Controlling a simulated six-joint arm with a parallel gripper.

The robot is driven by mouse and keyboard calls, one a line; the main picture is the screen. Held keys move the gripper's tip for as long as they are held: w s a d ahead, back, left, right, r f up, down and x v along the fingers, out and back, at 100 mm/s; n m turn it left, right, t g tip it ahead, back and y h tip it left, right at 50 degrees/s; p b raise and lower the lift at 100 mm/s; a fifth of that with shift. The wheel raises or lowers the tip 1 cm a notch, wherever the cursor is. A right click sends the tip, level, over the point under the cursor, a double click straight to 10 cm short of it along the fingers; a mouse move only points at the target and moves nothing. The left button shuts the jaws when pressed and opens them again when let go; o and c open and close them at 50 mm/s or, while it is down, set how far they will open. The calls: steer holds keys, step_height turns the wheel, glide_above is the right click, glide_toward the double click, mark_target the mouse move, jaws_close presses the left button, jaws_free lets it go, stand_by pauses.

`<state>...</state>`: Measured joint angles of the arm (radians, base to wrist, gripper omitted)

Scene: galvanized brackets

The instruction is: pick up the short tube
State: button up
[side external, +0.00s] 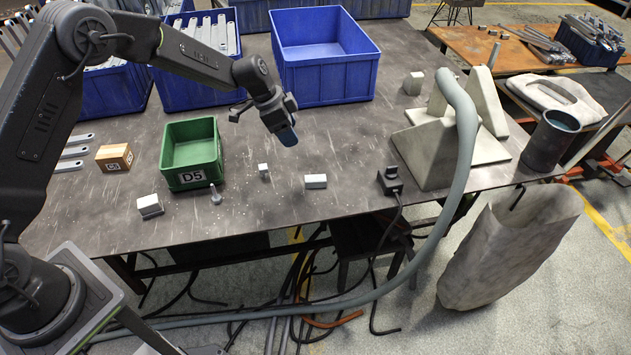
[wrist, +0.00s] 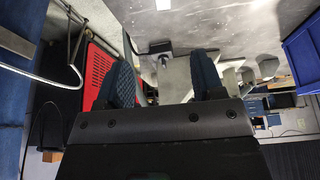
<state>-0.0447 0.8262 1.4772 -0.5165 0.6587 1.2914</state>
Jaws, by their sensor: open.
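Several small grey metal pieces lie on the dark steel table. One block-like piece (side external: 150,206) is at the front left, another (side external: 315,181) is right of centre, and a smaller one (side external: 264,170) stands between them. I cannot tell which of these is the short tube. My gripper (side external: 287,136) is above the table, behind and between the two right-hand pieces, apart from them. In the wrist view my gripper (wrist: 163,80) shows two blue-padded fingers spread wide, with nothing held between them.
A green D5 bin (side external: 176,176), a bolt (side external: 215,195) and a cardboard block (side external: 114,157) are left. Blue crates (side external: 325,78) line the back. A black plug box (side external: 390,180), a grey fixture (side external: 425,160) and a thick hose (side external: 467,130) are right.

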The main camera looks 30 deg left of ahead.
glide_above(315, 178)
steer(key=s+a, duration=0.1)
steer(key=a, duration=0.1)
steer(key=shift+m, duration=0.4)
step_height(315, 178, down, 13)
steer(key=shift+s+a+r, duration=0.15)
steer(key=shift+r, duration=0.05)
steer(key=shift+d+x, duration=0.1)
steer(key=shift+x, duration=1.3)
steer(key=shift+d+x, duration=0.15)
steer(key=shift+x, duration=1.25)
steer(key=c, duration=1)
steer(key=shift+r, duration=0.15)
